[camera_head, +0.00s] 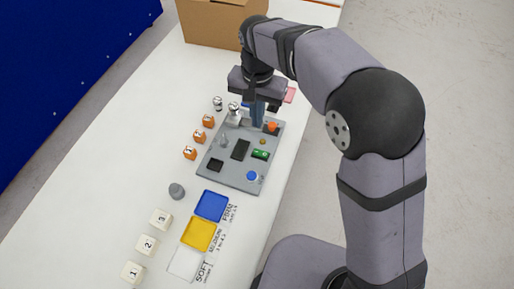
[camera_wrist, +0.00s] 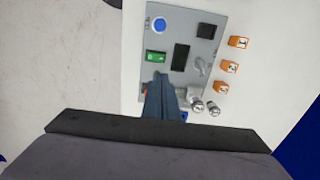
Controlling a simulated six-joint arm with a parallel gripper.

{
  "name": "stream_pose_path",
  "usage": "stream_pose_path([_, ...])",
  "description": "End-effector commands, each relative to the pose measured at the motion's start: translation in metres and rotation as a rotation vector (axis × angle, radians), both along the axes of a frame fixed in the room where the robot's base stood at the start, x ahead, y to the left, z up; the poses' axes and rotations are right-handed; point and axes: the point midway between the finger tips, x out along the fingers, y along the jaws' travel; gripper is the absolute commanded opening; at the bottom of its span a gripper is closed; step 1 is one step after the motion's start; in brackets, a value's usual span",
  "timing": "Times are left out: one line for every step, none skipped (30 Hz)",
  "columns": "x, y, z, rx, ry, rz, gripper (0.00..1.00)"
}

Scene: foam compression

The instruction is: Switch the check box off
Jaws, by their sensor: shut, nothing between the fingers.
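The check box is a flat grey panel (camera_head: 231,178) on the white table, also in the wrist view (camera_wrist: 181,22). It carries a green switch (camera_head: 260,154), a blue button (camera_head: 252,176), a dark display (camera_head: 240,150), a dark square (camera_head: 216,165), a small grey lever (camera_head: 224,141), a tiny yellow lamp (camera_head: 263,141) and an orange-red part (camera_head: 272,127). My gripper (camera_head: 257,126) is shut and empty, pointing down over the panel's far end, beside the orange-red part. In the wrist view its fingertips (camera_wrist: 160,76) appear just below the green switch (camera_wrist: 155,56); contact cannot be told.
Orange blocks (camera_head: 199,136) stand left of the panel, with metal cylinders (camera_head: 217,103) beyond. Nearer are a grey knob (camera_head: 176,190), blue (camera_head: 211,206) and yellow (camera_head: 197,234) trays, a white tray (camera_head: 186,262) and numbered white cubes (camera_head: 147,244). A cardboard box (camera_head: 212,24) stands at the back.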

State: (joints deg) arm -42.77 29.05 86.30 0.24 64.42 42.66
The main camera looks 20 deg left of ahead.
Motion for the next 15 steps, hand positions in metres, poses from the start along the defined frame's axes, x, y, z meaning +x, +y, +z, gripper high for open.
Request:
stream_pose_path([-0.0001,0.0002,0.0002,0.000,0.000,0.000,0.00])
stream_pose_path([-0.0001,0.0002,0.0006,0.000,0.000,0.000,0.00])
stream_pose_path([-0.0002,0.0002,0.0009,0.000,0.000,0.000,0.00])
stream_pose_path([-0.0002,0.0002,0.0011,0.000,0.000,0.000,0.00])
stream_pose_path([-0.0002,0.0002,0.0011,0.000,0.000,0.000,0.00])
stream_pose_path([-0.0002,0.0002,0.0011,0.000,0.000,0.000,0.00])
stream_pose_path([-0.0002,0.0002,0.0010,0.000,0.000,0.000,0.00])
stream_pose_path([-0.0002,0.0002,0.0010,0.000,0.000,0.000,0.00])
stream_pose_path([-0.0002,0.0002,0.0008,0.000,0.000,0.000,0.00])
stream_pose_path([-0.0002,0.0001,0.0004,0.000,0.000,0.000,0.00])
stream_pose_path([-0.0002,0.0001,-0.0001,0.000,0.001,0.000,0.00])
stream_pose_path([-0.0003,0.0001,-0.0012,-0.001,0.001,0.000,0.00])
stream_pose_path([-0.0003,0.0000,-0.0024,-0.001,0.001,0.000,0.00])
stream_pose_path([-0.0004,-0.0001,-0.0039,-0.001,0.002,0.000,0.00])
stream_pose_path([-0.0005,-0.0001,-0.0064,-0.002,0.002,0.000,0.00])
